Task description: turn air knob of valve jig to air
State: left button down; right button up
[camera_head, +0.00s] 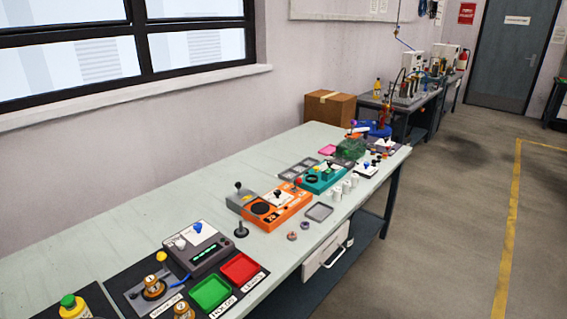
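Neither of my grippers is in view. Several jigs stand in a row on the long pale workbench (110,235), and I cannot tell which one is the valve jig. A teal jig (317,183) and a white jig (367,170) with small knobs stand beyond. Knob markings are too small to read.
A green tray (210,293) and a red tray (240,268) lie by the bench's front edge. A cardboard box (329,107) stands behind the bench. The floor at right is clear.

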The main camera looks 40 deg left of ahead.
aim_at(197, 226)
jog(key=i, duration=1.4)
jog(key=i+u, duration=0.15)
jog(key=i, duration=0.45)
jog(key=i+l+u, duration=0.15)
jog(key=i, duration=0.45)
jog(key=u, duration=3)
